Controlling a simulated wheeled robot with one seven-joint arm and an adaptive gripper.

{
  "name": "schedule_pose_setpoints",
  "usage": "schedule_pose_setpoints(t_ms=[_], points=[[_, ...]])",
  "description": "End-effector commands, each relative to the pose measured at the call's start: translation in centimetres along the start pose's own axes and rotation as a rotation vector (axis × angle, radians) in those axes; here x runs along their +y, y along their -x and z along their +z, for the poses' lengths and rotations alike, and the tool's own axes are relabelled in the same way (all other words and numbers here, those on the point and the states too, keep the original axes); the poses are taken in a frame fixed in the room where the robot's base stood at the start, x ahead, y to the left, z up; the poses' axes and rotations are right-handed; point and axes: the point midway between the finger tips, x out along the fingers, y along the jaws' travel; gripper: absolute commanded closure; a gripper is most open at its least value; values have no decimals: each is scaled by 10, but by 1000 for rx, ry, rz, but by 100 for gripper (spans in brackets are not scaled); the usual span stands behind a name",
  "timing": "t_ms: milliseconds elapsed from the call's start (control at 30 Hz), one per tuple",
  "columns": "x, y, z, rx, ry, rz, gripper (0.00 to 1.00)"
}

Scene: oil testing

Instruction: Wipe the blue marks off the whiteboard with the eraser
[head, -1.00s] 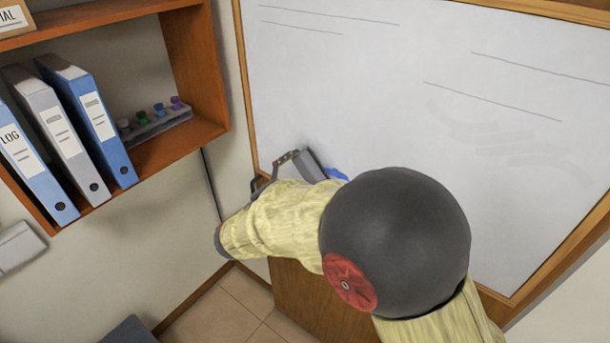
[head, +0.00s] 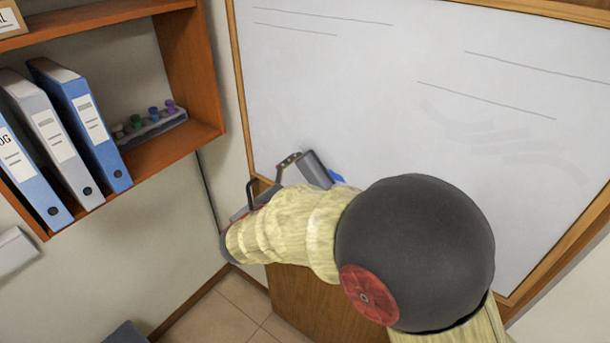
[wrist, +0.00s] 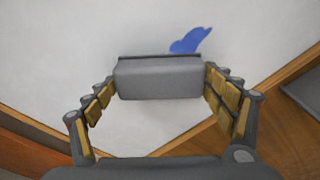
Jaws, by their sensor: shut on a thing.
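The whiteboard (head: 390,95) fills the upper right of the head view, and its surface also fills much of the wrist view (wrist: 130,30). A blue mark (wrist: 191,41) lies just above the eraser in the wrist view; a bit of it shows in the head view (head: 336,175) beside the eraser. The grey eraser (wrist: 158,78) is held between the fingers of my gripper (wrist: 160,82), its long edge facing the board. It also shows in the head view (head: 316,170). I cannot tell if it touches the board. My arm hides the board's lower middle.
A wooden shelf (head: 190,75) with binders (head: 88,110) and a rack of coloured-cap tubes (head: 150,128) is at the left. The board's wooden frame (head: 238,90) runs along its left edge. Black lines and faint grey smears show on the board.

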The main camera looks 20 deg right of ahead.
Motion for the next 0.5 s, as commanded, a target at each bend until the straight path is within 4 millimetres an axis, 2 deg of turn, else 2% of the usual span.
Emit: schedule_pose_setpoints(t_ms=[500], points=[[-20,2,20,-1,-1,0,38]])
